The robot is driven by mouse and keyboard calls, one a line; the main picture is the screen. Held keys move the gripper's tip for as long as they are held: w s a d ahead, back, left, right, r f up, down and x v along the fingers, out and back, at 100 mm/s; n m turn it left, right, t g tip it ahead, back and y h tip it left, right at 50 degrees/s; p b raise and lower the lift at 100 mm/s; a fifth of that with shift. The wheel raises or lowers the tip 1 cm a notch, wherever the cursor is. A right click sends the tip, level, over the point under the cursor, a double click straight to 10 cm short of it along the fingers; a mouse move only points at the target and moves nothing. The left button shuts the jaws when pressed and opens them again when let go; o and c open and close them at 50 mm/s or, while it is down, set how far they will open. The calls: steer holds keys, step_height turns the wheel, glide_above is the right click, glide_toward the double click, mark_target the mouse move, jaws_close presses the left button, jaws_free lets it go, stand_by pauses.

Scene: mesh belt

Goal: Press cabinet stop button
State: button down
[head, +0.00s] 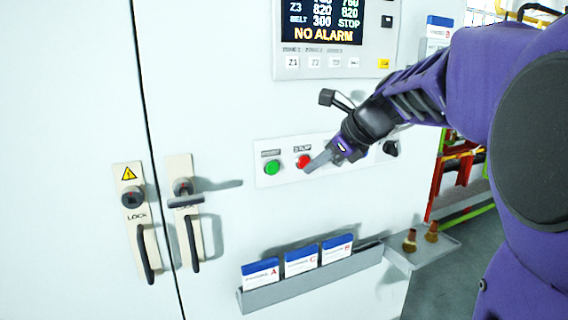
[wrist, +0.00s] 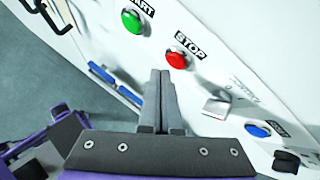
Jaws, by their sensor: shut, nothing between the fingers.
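The red stop button (head: 303,161) sits on a white button strip on the cabinet door, under a STOP label. It also shows in the wrist view (wrist: 177,58), just beyond my fingertips and slightly to their right. The green start button (head: 272,168) is to its left. My gripper (head: 309,169) is shut and empty, its tips close to the red button at its lower right. In the wrist view the two fingers (wrist: 160,73) lie together. I cannot tell whether the tips touch the button.
A display panel (head: 325,28) above reads NO ALARM. A card rack (head: 315,281) sticks out below the strip. Two door handles (head: 148,255) stand at left. A blue button (wrist: 257,130) and a grey switch (wrist: 216,108) are right of the stop button. A side shelf (head: 440,250) holds brushes.

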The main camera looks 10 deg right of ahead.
steer(key=s, duration=0.1)
steer(key=s+d, duration=0.1)
steer(key=s, duration=0.3)
steer(key=shift+d+r+b, duration=0.15)
steer(key=shift+d+b, duration=0.15)
steer(key=shift+d, duration=0.05)
steer(key=shift+w, duration=0.15)
